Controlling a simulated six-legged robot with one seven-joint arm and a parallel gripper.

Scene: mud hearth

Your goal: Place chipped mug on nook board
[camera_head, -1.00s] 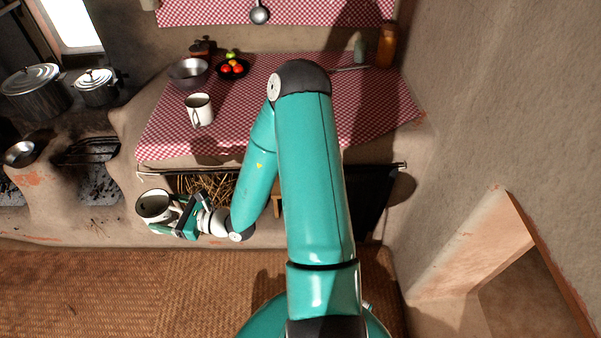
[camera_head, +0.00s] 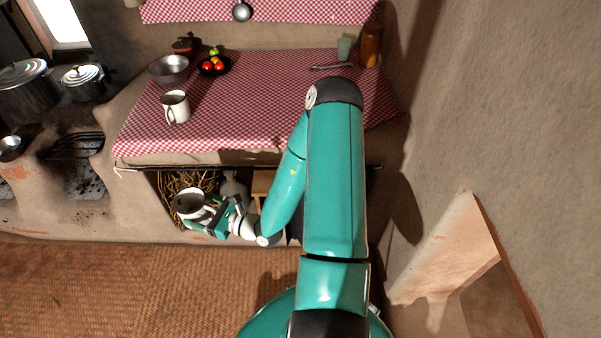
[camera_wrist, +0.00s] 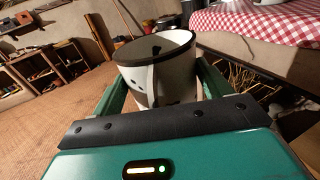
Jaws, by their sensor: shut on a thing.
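The chipped mug (camera_head: 188,205) is white with a dark rim and dark spots. My gripper (camera_head: 207,219) is shut on it and holds it upright in front of the opening below the counter. In the wrist view the mug (camera_wrist: 160,75) sits between both green fingers (camera_wrist: 163,90). The nook under the counter shows straw (camera_head: 180,183), a grey jug (camera_head: 234,187) and a brown wooden piece (camera_head: 262,184). I cannot tell which surface there is the nook board; my arm and the mug hide part of the opening.
A second white mug (camera_head: 175,107) stands on the checked cloth (camera_head: 250,115) with a metal bowl (camera_head: 169,69), a dark plate of fruit and a jar. Pots (camera_head: 83,82) stand on the stove at left. A wall closes the right side. The woven floor mat (camera_head: 110,285) is clear.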

